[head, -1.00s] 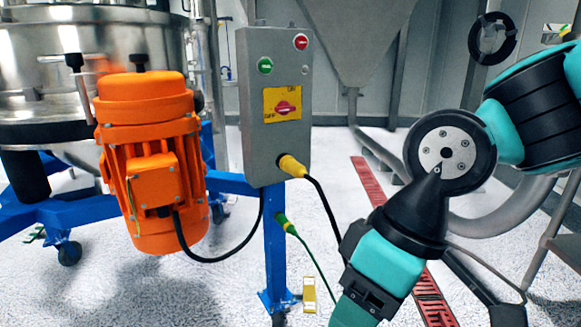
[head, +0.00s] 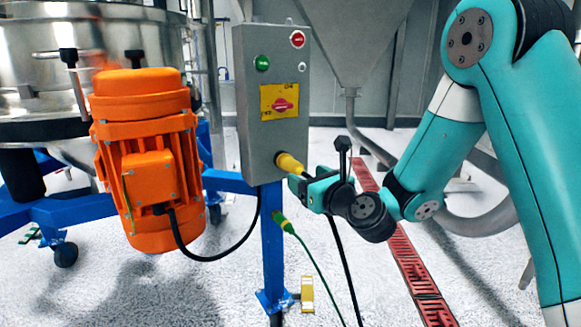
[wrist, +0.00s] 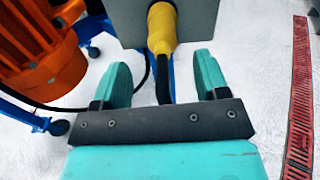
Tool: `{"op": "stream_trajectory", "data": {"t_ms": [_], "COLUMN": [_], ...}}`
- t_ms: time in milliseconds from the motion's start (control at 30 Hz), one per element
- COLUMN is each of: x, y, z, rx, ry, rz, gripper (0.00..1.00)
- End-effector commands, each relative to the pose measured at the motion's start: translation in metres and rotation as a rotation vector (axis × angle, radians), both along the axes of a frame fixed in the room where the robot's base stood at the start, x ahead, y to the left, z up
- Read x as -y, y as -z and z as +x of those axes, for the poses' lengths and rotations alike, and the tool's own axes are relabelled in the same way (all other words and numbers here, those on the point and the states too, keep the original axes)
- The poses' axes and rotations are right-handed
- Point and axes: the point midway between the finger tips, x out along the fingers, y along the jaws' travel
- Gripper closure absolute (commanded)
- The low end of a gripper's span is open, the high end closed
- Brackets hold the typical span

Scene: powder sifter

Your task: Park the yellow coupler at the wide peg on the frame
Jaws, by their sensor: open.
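The yellow coupler (head: 287,162) is at the lower right of the grey control box (head: 262,120), with a black cable running down from it. In the wrist view the coupler (wrist: 161,28) points up against the box, just beyond the fingertips. My gripper (head: 307,188) is close below and right of the coupler. In the wrist view my gripper (wrist: 160,72) is open, one finger on each side of the black cable (wrist: 162,85), holding nothing. The blue frame (head: 272,240) has a post below the box. I cannot make out the wide peg.
A green connector (head: 281,220) with a green cable sits on the blue post. An orange motor (head: 148,165) hangs left of the box, with its own black cable looping to the post. A red floor grate (head: 412,270) and open floor lie to the right.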

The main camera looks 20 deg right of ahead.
Motion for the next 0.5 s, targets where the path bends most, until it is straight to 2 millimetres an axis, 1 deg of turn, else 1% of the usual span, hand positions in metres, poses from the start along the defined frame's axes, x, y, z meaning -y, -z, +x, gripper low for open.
{"op": "stream_trajectory", "data": {"t_ms": [100,367,500], "x": [0.0024,0.002,0.0005], "y": [-0.0015,-0.002,-0.0041], "z": [0.0017,0.0017,0.0065], "rx": [0.002,0.003,0.002], "ry": [0.016,0.016,0.014], "rz": [0.056,0.055,0.053], "gripper": [0.32,0.32,0.32]}}
